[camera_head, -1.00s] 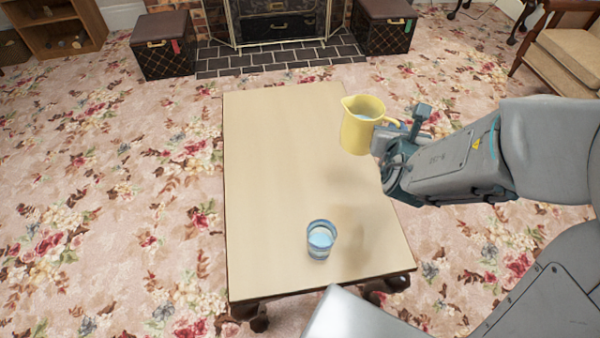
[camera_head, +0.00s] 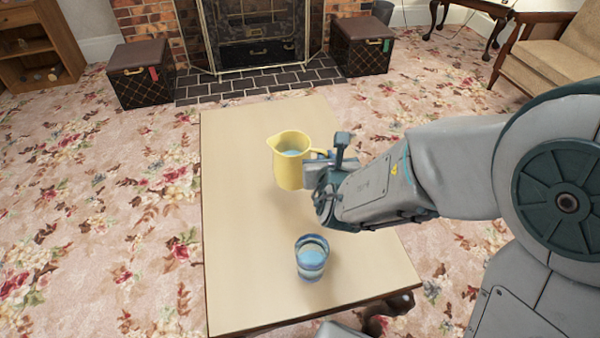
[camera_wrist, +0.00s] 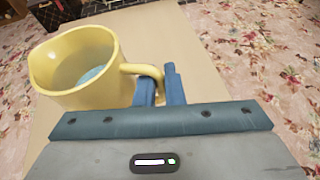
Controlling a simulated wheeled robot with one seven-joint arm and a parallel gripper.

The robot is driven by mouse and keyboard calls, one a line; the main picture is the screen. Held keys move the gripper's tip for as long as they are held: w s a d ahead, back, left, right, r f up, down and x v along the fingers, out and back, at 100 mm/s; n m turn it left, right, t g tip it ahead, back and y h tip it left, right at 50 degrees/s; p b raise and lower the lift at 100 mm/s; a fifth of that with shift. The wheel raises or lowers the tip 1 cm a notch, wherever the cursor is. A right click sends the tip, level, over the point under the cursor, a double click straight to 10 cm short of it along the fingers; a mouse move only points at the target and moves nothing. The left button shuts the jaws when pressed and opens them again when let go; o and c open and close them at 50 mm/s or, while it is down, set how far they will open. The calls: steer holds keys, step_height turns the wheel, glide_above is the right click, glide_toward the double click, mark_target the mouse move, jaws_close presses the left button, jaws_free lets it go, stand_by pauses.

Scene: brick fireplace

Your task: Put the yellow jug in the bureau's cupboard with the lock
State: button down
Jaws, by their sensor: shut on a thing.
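The yellow jug (camera_head: 288,172) is upright in my gripper above the wooden table (camera_head: 240,240), with some bluish liquid inside. My gripper (camera_head: 325,160) is to the right of the jug and shut on its handle. In the wrist view, the jug (camera_wrist: 78,72) is at the upper left, and the blue fingers of my gripper (camera_wrist: 160,88) close around the handle. The head view does not clearly show how far the jug is above the tabletop. I cannot identify a bureau or a cupboard with a lock in these views.
A blue glass (camera_head: 311,258) stands on the table's near part. Two dark boxes with tags, left (camera_head: 141,75) and right (camera_head: 362,48), flank the fireplace (camera_head: 262,35). Wooden shelves (camera_head: 38,45) are at the far left, an armchair (camera_head: 555,50) at the right. Carpet is open left of the table.

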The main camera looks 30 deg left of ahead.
steer(key=a+f, duration=0.1)
steer(key=a, duration=0.1)
steer(key=w+a+f+b, duration=0.1)
steer(key=a, duration=0.1)
steer(key=a+f, duration=0.1)
steer(key=a, duration=0.1)
steer(key=shift+w+a+f, duration=0.1)
steer(key=shift+w+f, duration=0.2)
steer(key=shift+f, duration=0.05)
steer(key=shift+f+b, duration=1.2)
steer(key=shift+f, duration=0.75)
steer(key=shift+f, duration=0.2)
steer(key=c, duration=1.5)
jaws_free()
steer(key=shift+c, duration=0.2)
